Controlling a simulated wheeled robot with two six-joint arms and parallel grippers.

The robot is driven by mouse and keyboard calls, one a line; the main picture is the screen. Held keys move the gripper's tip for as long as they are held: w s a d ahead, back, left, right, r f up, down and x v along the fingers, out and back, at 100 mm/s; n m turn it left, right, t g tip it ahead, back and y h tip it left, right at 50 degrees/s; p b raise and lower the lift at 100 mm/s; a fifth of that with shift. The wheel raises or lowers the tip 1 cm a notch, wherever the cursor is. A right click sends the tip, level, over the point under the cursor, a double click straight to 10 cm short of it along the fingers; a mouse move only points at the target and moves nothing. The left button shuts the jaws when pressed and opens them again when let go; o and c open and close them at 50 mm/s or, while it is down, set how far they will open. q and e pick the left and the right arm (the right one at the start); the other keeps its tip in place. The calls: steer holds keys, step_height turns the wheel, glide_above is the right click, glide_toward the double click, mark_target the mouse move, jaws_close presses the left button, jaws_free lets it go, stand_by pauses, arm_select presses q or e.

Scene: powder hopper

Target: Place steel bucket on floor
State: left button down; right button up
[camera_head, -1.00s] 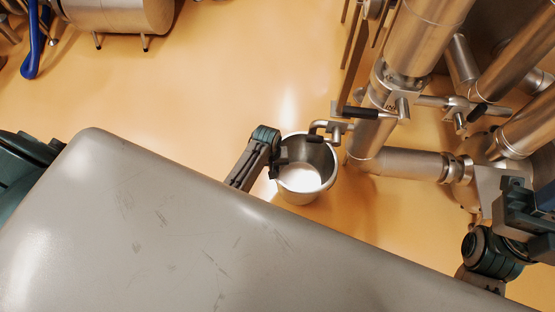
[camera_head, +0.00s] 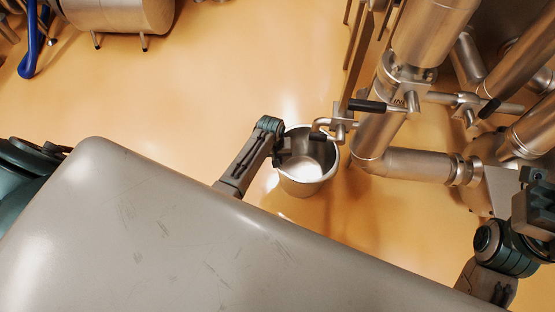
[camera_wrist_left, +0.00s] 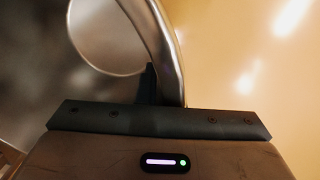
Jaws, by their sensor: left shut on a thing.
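The steel bucket (camera_head: 308,183) is a round, open, shiny pail in the middle of the head view, with a pale inside. It looks upright, just beyond the grey body edge. My left gripper (camera_head: 284,150) is shut on the bucket at the left of its rim. In the left wrist view the curved steel rim (camera_wrist_left: 168,45) rises from between the fingers (camera_wrist_left: 148,88). The orange floor (camera_head: 200,110) lies below; the bucket's underside is hidden, so I cannot tell whether it touches. My right gripper (camera_head: 535,205) is at the right edge, its fingers unclear.
Steel pipes (camera_head: 410,163) and a valve with a black-handled lever (camera_head: 367,105) stand close to the bucket's right and top. The floor left of the bucket is clear.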

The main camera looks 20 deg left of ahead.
arm_select(q)
steer(key=shift+w+r, duration=0.1)
steer(key=shift+r, duration=0.05)
steer(key=c, duration=1.7)
jaws_free()
steer(key=shift+o, duration=0.7)
